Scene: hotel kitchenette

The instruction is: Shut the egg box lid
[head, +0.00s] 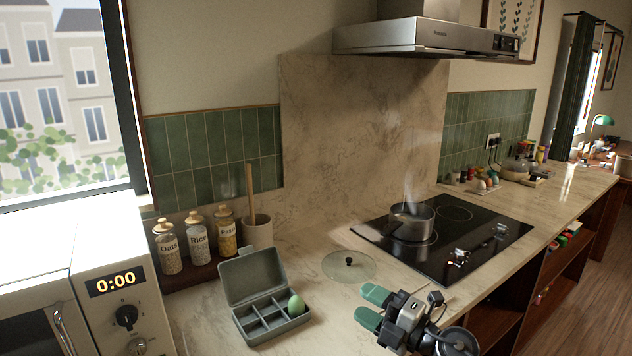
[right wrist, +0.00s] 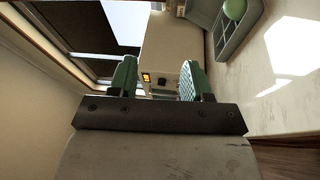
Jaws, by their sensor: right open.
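The grey-green egg box (head: 272,324) stands on the marble counter in the head view, between the jars and the front edge. Its lid (head: 251,275) is open, tilted up at the back. One green egg (head: 296,305) sits in a compartment at the right; the other compartments that show look empty. The box also shows at the top of the right wrist view (right wrist: 226,42), with the egg (right wrist: 235,9). My right gripper (head: 372,306) is open and empty, to the right of the box and apart from it. My left gripper is not in view.
A glass pot lid (head: 349,266) lies between the box and the hob (head: 470,238), where a steaming pot (head: 411,221) stands. Oats, rice and pasta jars (head: 197,238) and a utensil crock (head: 258,232) stand behind the box. A microwave (head: 121,306) is at the left.

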